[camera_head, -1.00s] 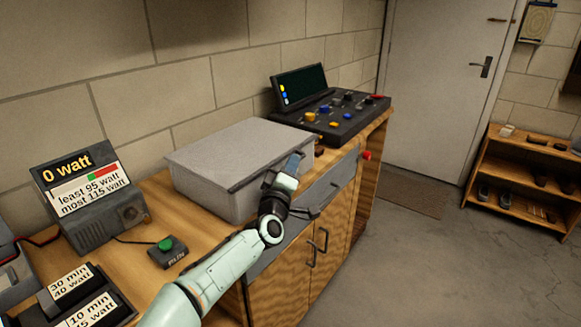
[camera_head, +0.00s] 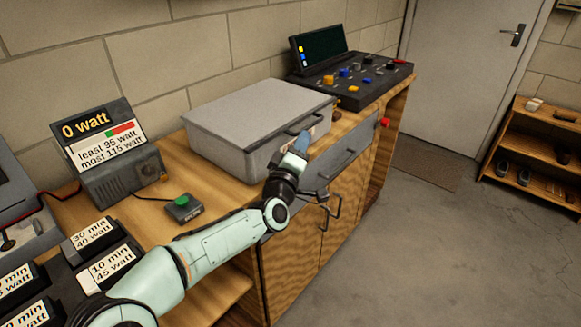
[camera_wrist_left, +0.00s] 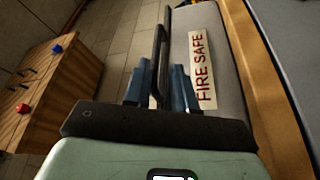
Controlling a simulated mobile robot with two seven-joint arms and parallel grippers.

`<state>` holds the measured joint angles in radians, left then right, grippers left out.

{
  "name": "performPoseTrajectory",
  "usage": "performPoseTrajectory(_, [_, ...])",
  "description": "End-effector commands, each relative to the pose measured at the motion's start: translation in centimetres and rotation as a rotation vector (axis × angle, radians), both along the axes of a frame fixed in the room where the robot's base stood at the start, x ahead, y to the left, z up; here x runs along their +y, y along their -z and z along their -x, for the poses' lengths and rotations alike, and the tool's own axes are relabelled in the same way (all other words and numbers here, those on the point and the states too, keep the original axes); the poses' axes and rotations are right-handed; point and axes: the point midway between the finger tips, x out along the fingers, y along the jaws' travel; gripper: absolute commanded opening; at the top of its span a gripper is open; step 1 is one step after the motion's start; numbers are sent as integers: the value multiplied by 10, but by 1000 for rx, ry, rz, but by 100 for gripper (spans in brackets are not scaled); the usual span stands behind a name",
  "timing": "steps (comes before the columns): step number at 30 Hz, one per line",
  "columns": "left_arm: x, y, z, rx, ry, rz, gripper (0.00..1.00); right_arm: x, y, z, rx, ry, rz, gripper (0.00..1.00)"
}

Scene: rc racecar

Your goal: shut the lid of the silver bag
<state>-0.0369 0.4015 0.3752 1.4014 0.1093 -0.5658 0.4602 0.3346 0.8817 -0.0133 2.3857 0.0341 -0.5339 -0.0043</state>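The silver bag (camera_head: 222,152) is a grey box-shaped case on the wooden bench. Its lid (camera_head: 258,108) lies flat over the body, with no gap that I can see. A dark handle (camera_head: 304,124) is on its front side. My left gripper (camera_head: 301,147) is just in front of that side, below the handle. In the left wrist view, the left gripper (camera_wrist_left: 161,88) has its blue fingers apart, with the dark handle (camera_wrist_left: 161,45) seen between them and not clamped. A "FIRE SAFE" label (camera_wrist_left: 202,68) is beside it on the bag. My right gripper is not in view.
A black control panel (camera_head: 352,82) with a screen stands behind the bag. A watt display (camera_head: 105,148) and a green-button box (camera_head: 182,208) are to the left. Drawers and cabinet doors (camera_head: 300,243) are below.

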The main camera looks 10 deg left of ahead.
Motion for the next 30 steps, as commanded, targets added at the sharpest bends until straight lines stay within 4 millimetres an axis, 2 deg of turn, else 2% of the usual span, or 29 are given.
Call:
performPoseTrajectory(6, [6, 6, 37, 0, -2, -3, 23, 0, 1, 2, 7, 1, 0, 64])
performPoseTrajectory(13, [9, 11, 67, -1, -1, -2, 23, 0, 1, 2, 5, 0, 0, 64])
performPoseTrajectory(19, [9, 13, 76, 0, -1, 0, 23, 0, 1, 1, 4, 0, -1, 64])
performPoseTrajectory(30, [9, 13, 76, -1, 0, 0, 23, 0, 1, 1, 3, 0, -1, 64])
